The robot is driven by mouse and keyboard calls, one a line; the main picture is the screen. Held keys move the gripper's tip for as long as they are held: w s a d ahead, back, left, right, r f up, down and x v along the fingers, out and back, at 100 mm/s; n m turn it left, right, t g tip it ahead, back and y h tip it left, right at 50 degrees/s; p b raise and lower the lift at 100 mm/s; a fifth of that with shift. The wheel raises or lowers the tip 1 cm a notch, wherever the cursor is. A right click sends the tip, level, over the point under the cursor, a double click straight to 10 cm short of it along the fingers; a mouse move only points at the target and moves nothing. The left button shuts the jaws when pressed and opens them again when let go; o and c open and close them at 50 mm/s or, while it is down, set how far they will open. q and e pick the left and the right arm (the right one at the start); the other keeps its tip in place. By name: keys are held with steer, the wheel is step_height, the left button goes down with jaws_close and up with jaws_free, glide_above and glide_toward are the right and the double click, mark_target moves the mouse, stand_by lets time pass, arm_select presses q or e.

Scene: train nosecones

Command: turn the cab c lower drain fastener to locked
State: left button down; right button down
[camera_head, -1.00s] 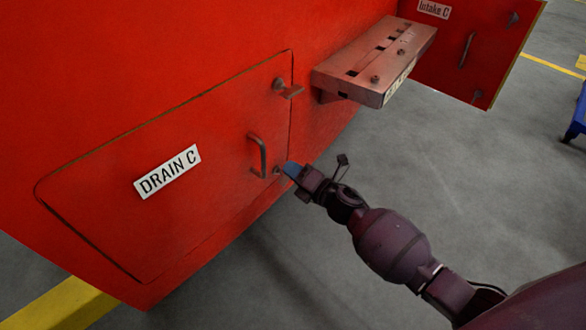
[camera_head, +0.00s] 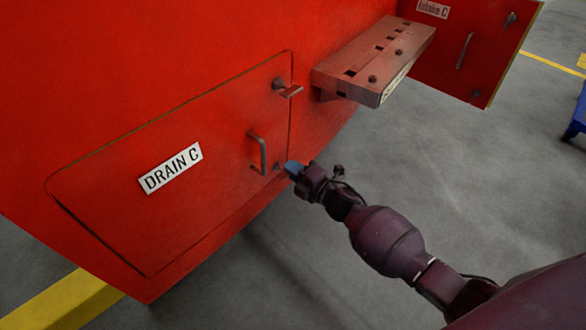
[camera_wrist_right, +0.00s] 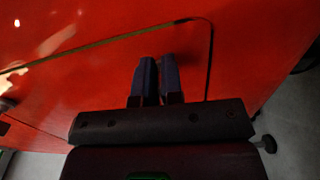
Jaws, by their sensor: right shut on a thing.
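The red drain C panel (camera_head: 215,195) fills the left of the head view, with its DRAIN C label (camera_head: 171,168) and a bar handle (camera_head: 260,153). The upper drain fastener (camera_head: 287,88) stands out near the panel's top right corner. The lower drain fastener (camera_head: 277,167) is at the panel's lower right edge, mostly hidden by my right gripper (camera_head: 291,168). The right gripper is shut on it, the blue fingertips against the panel. In the right wrist view the two fingers (camera_wrist_right: 159,78) are close together, and the fastener between them is hidden. My left gripper is out of view.
A metal shelf (camera_head: 372,62) with slots and bolts juts out above right of the panel. An open red Intake C door (camera_head: 468,45) hangs behind it. The grey floor (camera_head: 480,190) right of the panel is clear. A blue object (camera_head: 576,115) stands at the right edge.

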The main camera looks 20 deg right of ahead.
steer(key=c, duration=1.3)
jaws_free()
steer(key=shift+o, duration=0.2)
steer(key=p+v, duration=0.1)
steer(key=v, duration=0.9)
steer(key=shift+s+p, duration=0.3)
steer(key=shift+s, duration=0.05)
steer(key=shift+d, duration=0.15)
